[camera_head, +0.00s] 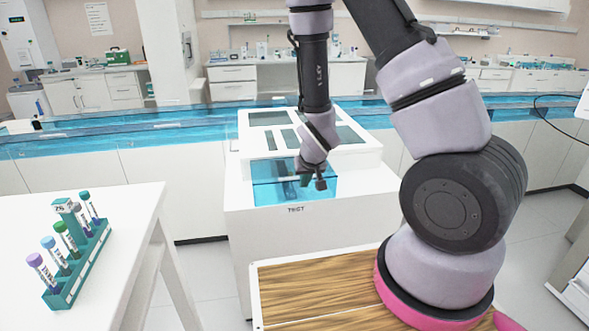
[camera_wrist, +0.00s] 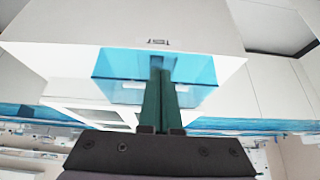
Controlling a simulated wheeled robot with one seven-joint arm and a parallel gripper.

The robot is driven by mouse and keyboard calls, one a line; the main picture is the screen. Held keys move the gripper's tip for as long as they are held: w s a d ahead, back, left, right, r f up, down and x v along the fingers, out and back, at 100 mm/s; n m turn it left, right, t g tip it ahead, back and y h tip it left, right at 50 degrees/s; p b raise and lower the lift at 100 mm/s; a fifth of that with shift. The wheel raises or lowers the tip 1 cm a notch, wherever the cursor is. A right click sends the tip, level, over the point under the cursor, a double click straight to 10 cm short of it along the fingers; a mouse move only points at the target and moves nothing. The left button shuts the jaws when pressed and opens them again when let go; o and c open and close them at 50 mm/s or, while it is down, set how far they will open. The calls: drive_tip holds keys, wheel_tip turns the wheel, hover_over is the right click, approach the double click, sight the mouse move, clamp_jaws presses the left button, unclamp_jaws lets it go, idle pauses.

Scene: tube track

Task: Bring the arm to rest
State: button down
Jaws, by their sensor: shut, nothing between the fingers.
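My arm rises from the wooden-topped base at the right of the head view and bends down over the white machine. My gripper (camera_head: 313,184) hangs at the front of the machine, by its transparent blue box (camera_head: 268,192). Whether it touches the box I cannot tell. In the wrist view the two dark green fingers (camera_wrist: 161,70) are together and empty, with the blue box (camera_wrist: 112,68) around and behind them in the picture.
The white machine (camera_head: 240,220) bears a label reading like "TEST". A white table (camera_head: 110,290) at the left holds a green rack (camera_head: 92,262) with several capped tubes. A blue-topped track (camera_head: 150,132) runs behind. Floor shows between table and machine.

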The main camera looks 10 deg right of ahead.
drive_tip(key=s+d+r+m+y, duration=0.1)
drive_tip(key=s+d+r+m, duration=0.1)
drive_tip(key=r, duration=1)
drive_tip(key=s+d+r+m, duration=0.1)
drive_tip(key=d+r, duration=0.2)
drive_tip(key=r, duration=0.9)
drive_tip(key=s+d+r+m+t, duration=0.1)
drive_tip(key=s+d+r, duration=0.1)
drive_tip(key=s+r, duration=1.1)
drive_tip(key=shift+s+r+y, duration=0.35)
drive_tip(key=shift+s+y, duration=0.05)
drive_tip(key=shift+s, duration=0.65)
drive_tip(key=shift+d, duration=0.1)
